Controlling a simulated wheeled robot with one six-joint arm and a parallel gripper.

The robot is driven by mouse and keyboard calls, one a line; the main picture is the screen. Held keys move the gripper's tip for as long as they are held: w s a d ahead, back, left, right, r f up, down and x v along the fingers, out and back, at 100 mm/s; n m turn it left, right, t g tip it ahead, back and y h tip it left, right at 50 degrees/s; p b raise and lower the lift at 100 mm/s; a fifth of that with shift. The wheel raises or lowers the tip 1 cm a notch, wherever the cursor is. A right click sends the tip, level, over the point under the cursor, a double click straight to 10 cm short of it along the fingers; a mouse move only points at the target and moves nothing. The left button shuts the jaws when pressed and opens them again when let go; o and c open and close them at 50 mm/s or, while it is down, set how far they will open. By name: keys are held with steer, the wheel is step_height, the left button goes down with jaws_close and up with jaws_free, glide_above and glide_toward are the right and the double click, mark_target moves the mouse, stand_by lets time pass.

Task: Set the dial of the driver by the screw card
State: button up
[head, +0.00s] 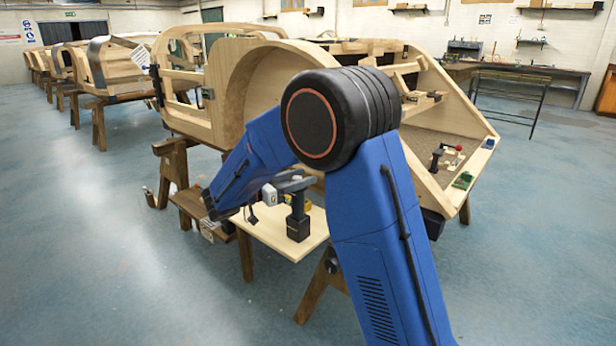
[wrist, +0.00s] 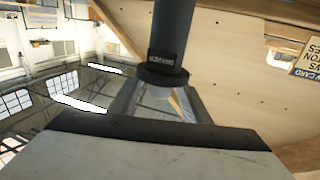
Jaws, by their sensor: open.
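A dark cordless driver (head: 298,222) stands upright on a light wooden board in the head view, its base on the board. In the wrist view a dark cylindrical part with a small label (wrist: 168,40) comes down from the top and ends in a wider black collar. I cannot tell for sure whether this collar is the dial. My gripper (wrist: 160,98) has its fingers apart on either side, just below the collar; contact is unclear. The screw card (wrist: 307,58), with partly cut-off lettering, is at the right edge of the wrist view. My forearm hides part of the gripper in the head view.
The light board (head: 268,232) sits low beside a large wooden bodyframe (head: 225,85). A trestle (head: 172,175) stands to the left. A small tool with a red knob (head: 452,155) lies on the frame's right floor. The blue floor at left is open.

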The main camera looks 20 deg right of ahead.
mark_target(297, 177)
steer(key=shift+x, duration=1.4)
steer(key=c, duration=1)
steer(key=shift+c, duration=0.2)
steer(key=shift+n+t, duration=0.3)
steer(key=shift+t, duration=0.2)
steer(key=n+t+y, duration=0.1)
steer(key=t, duration=0.1)
steer(key=w+n+t+y, duration=0.1)
steer(key=n+t+y, duration=0.1)
steer(key=a+n+t+y, duration=0.1)
steer(key=n+t, duration=0.1)
steer(key=t, duration=0.1)
steer(key=shift+w+y, duration=0.3)
steer(key=n+t+y, duration=0.3)
steer(key=y, duration=0.1)
steer(key=shift+w+a+n, duration=0.4)
steer(key=shift+w+a+n+t+y, duration=0.1)
steer(key=shift+a+n+t+y, duration=0.15)
steer(key=shift+n+t+y, duration=0.6)
steer(key=shift+w+a+n+t+y, duration=0.1)
steer(key=shift+a+n+y, duration=0.3)
steer(key=shift+y, duration=0.95)
steer(key=shift+n+y, duration=0.3)
steer(key=shift+n, duration=0.05)
